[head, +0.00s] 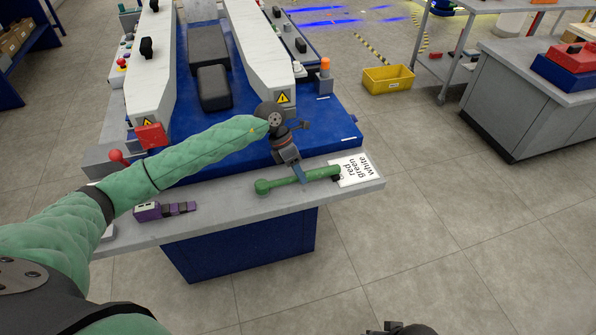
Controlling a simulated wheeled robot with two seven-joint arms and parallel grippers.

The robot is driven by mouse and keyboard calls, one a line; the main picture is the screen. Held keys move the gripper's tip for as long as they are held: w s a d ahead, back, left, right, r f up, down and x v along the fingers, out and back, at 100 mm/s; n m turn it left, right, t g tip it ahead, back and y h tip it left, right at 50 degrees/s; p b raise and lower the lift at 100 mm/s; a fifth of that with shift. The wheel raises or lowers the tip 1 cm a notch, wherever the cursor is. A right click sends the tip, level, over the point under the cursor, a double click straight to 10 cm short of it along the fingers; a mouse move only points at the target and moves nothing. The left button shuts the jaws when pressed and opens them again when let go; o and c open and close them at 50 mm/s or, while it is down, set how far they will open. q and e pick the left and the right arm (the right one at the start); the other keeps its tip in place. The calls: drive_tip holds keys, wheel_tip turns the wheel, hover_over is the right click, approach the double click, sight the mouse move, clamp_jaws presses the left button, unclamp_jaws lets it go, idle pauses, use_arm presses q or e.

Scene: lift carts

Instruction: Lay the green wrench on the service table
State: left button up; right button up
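The green wrench (270,186) is at the front right of a grey tabletop (235,205), its round end to the left. My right gripper (398,328) shows only as a dark piece at the bottom edge.
A purple object (165,210) lies on the left of the grey tabletop. Behind is a blue machine bed (335,125) with white rails. A yellow bin (388,79) stands on the floor. A grey cabinet (520,100) with red and blue boxes stands at right. The floor between is clear.

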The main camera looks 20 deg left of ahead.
drive_tip(key=shift+a, duration=0.15)
use_arm(q)
drive_tip(key=shift+w+a+r, duration=0.15)
drive_tip(key=shift+a+r, duration=0.2)
drive_tip(key=shift+r, duration=0.1)
drive_tip(key=s+b+v, duration=0.1)
drive_tip(key=v, duration=0.5)
drive_tip(key=shift+w+r+b, duration=0.35)
drive_tip(key=shift+w, duration=0.15)
use_arm(e)
drive_tip(key=shift+t+y, duration=0.5)
drive_tip(key=shift+w+a+f, duration=0.25)
drive_tip(key=shift+a+f, duration=0.55)
drive_tip(key=shift+f, duration=0.05)
drive_tip(key=shift+w+a+f, duration=0.2)
drive_tip(key=shift+a+f, duration=0.55)
drive_tip(key=shift+f, duration=0.1)
drive_tip(key=shift+r, duration=0.1)
